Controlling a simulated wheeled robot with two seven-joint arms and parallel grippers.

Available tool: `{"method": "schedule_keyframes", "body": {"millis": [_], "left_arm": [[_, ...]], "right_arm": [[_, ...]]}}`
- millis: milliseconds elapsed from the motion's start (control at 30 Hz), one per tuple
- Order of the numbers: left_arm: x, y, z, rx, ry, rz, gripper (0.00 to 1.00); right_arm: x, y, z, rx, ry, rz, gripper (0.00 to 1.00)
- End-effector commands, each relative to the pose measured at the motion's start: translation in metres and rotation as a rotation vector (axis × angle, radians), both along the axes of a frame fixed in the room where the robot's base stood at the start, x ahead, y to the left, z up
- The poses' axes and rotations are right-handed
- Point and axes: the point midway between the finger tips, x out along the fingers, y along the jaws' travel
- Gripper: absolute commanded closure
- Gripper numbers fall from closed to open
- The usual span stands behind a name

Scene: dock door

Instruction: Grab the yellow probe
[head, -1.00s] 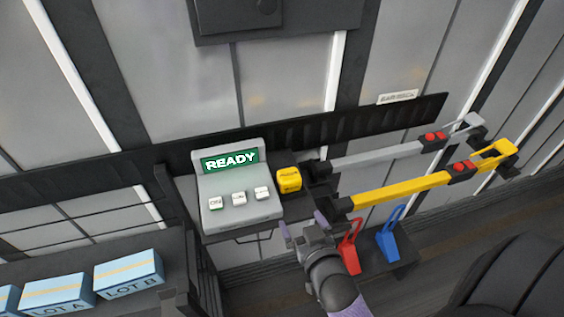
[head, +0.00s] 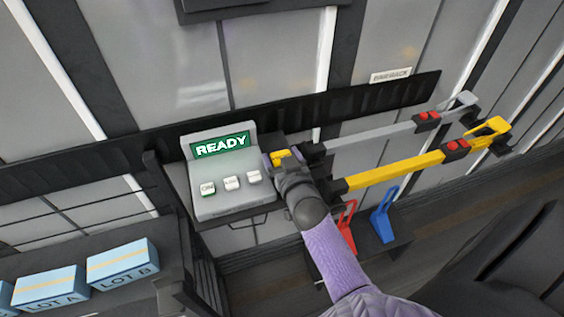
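The yellow probe (head: 281,156) is a small block-like piece just right of the grey console, on a dark ledge. My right gripper (head: 282,159) is at it, with a finger on either side. The gripper and wrist hide most of the probe's lower part. I cannot tell whether the fingers press on it or stand slightly open around it. My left gripper is not in view.
The grey console (head: 233,203) shows READY above three white buttons. Grey (head: 370,135) and yellow (head: 395,169) bars with red buttons reach right. Red (head: 347,219) and blue (head: 385,216) handles stand below. Blue LOT boxes (head: 121,262) sit lower left.

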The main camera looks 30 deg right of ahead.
Motion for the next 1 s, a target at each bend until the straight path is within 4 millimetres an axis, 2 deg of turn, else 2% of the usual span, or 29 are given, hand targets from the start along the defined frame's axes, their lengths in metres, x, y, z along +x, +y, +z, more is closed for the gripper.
{"method": "schedule_keyframes", "body": {"millis": [33, 300, 367, 567, 733, 767, 1000], "left_arm": [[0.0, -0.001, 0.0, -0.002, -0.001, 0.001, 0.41], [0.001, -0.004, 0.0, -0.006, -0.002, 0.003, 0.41], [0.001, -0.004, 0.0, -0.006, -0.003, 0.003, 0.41], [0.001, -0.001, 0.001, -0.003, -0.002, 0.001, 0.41], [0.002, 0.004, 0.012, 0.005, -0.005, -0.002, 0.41], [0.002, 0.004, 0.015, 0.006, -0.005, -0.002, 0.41], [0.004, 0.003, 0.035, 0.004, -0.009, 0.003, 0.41]], "right_arm": [[0.0, 0.0, 0.0, 0.0, 0.0, 0.0, 0.28], [0.0, 0.0, 0.0, 0.0, 0.0, 0.0, 0.85], [0.0, 0.0, 0.0, 0.0, 0.0, 0.0, 0.94], [-0.001, 0.0, 0.001, 0.0, 0.0, 0.0, 0.94], [-0.013, 0.003, 0.016, 0.0, -0.001, 0.001, 0.94], [-0.017, 0.004, 0.021, 0.0, -0.001, 0.001, 1.0], [-0.077, 0.018, 0.051, 0.002, 0.003, 0.0, 1.0]]}}
